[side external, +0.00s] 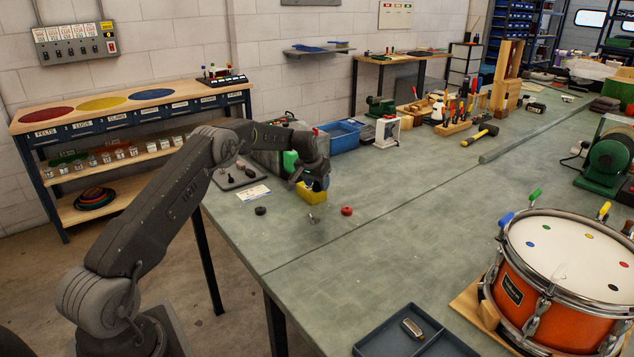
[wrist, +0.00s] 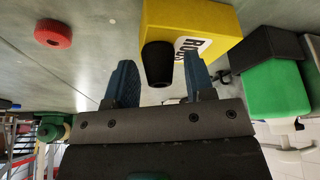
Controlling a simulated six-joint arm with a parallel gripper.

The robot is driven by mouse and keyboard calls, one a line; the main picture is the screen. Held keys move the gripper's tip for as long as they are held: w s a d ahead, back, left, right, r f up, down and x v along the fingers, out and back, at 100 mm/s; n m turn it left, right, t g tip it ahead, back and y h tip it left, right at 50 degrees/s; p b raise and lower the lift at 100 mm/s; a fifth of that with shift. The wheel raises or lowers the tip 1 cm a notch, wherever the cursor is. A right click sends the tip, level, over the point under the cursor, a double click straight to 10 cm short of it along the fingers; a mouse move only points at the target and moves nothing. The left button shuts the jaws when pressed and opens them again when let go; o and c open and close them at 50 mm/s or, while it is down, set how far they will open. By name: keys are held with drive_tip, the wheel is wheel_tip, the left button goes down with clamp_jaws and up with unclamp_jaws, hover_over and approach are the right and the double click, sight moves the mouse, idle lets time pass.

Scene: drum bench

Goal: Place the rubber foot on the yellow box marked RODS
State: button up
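The yellow box (side external: 311,197) stands on the bench below my gripper. In the wrist view the yellow box (wrist: 205,15) shows a white label, partly covered, with letters that fit RODS. The black tapered rubber foot (wrist: 157,63) is between my gripper's two blue fingers (wrist: 160,82), overlapping the box and its label in the picture. The fingers stand apart, with a gap to the foot at the right finger. Whether the foot rests on the box I cannot tell. In the side view my gripper (side external: 312,183) is just over the box and the foot is hidden.
A red round piece (side external: 346,211) lies right of the box. A black round piece (side external: 260,211) and a small metal piece (side external: 313,219) lie nearby. A green object (wrist: 277,90) and a blue bin (side external: 345,135) stand close behind.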

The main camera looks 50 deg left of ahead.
drive_tip(key=shift+o, duration=0.6)
drive_tip(key=shift+r, duration=0.1)
drive_tip(key=shift+s+r, duration=0.1)
drive_tip(key=shift+r, duration=0.2)
drive_tip(key=v, duration=1.1)
drive_tip(key=s+d+r+m, duration=0.1)
drive_tip(key=s+d+r, duration=0.55)
drive_tip(key=d, duration=0.35)
drive_tip(key=s+d+r+m, duration=0.1)
drive_tip(key=s+d+r, duration=0.55)
drive_tip(key=d, duration=0.25)
drive_tip(key=s+d+f+m, duration=0.1)
drive_tip(key=s+d, duration=0.5)
drive_tip(key=s, duration=0.6)
drive_tip(key=s+d+f+m+t+h, duration=0.1)
drive_tip(key=s+d+f, duration=0.1)
drive_tip(key=s+d, duration=0.5)
drive_tip(key=s, duration=0.4)
drive_tip(key=shift+s+t+h, duration=0.3)
drive_tip(key=shift+s, duration=0.1)
